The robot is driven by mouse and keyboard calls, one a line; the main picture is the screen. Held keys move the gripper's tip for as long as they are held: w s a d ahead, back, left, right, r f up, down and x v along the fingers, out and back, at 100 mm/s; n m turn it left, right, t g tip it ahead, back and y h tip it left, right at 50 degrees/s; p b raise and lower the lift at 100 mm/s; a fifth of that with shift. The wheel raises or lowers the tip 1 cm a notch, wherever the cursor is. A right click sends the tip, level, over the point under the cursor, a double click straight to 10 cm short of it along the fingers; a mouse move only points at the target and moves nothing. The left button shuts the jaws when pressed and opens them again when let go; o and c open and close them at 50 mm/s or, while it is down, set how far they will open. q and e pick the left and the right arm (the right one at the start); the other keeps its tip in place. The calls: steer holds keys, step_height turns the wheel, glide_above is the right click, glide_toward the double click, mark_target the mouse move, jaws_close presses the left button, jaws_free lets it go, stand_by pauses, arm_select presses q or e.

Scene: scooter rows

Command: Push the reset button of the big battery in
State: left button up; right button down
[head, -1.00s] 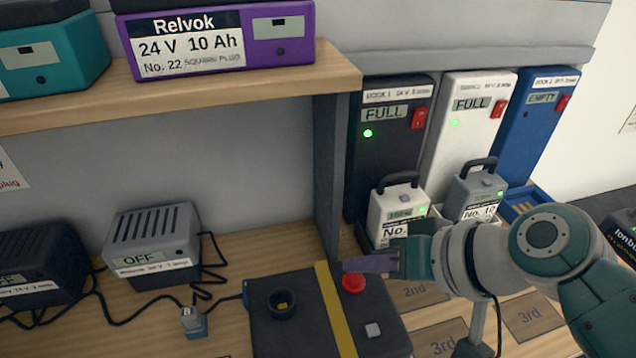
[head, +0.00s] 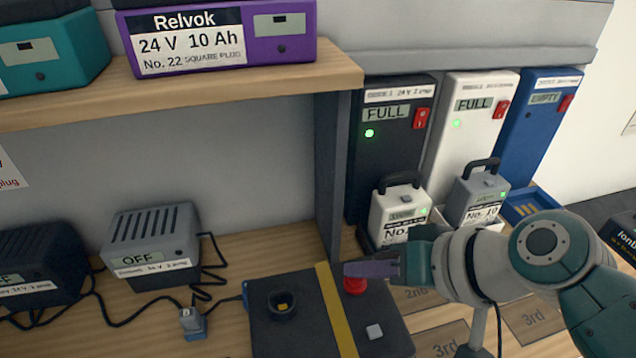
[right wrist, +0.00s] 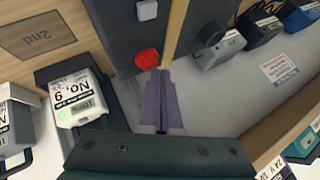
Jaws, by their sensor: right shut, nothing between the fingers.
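The big battery (head: 300,325) is a dark box with a yellow stripe, lying on the wooden bench at the bottom centre of the head view. A red button (head: 355,287) sits on its top, right of the stripe; it also shows in the right wrist view (right wrist: 147,59). My right gripper (head: 348,268) is shut and empty, its purple fingers covering the button's far edge in the head view. In the right wrist view its fingertips (right wrist: 160,71) are right beside the button. I cannot tell whether they touch it. My left gripper is out of view.
Two small batteries (head: 400,213) (head: 478,195) stand at the docks behind my right gripper. A plug (head: 192,322) lies left of the big battery.

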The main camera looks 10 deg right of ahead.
steer(key=shift+f, duration=0.4)
stand_by(0.5)
steer(key=shift+r+p, duration=0.65)
steer(key=shift+r, duration=0.2)
steer(key=shift+r+p, duration=0.3)
step_height(320, 180, up, 5)
steer(key=p, duration=0.5)
steer(key=shift+s, duration=0.1)
